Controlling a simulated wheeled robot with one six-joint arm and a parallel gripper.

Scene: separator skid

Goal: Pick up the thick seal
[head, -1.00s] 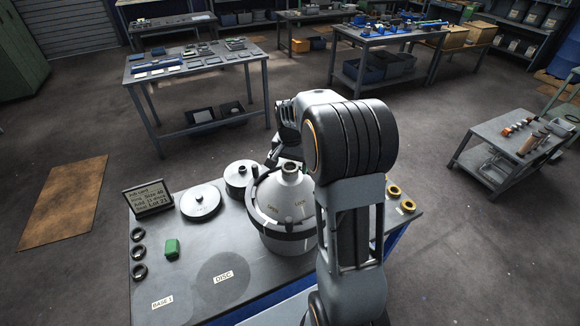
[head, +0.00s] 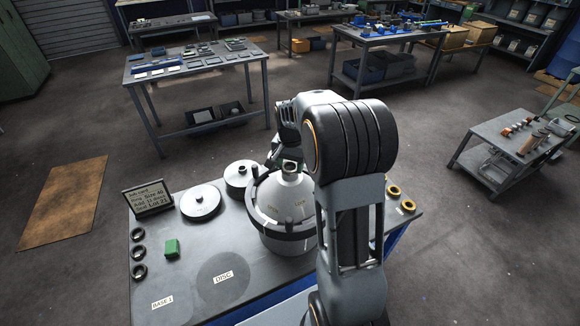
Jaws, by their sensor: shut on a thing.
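My gripper (head: 278,155) is at the far side of the grey conical bowl (head: 281,212), close by its top neck (head: 292,168). My arm covers much of it, and its fingertips do not show clearly. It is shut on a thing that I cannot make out. Several black rings (head: 138,252) lie in a column at the left edge of the bench, and brass-coloured rings (head: 408,206) lie at its right end. I cannot tell by sight which of these, or the hidden thing, is the thick seal.
The labelled DISC circle (head: 222,285) is bare. A dark clamp ring surrounds the bowl. Open floor lies beyond the bench.

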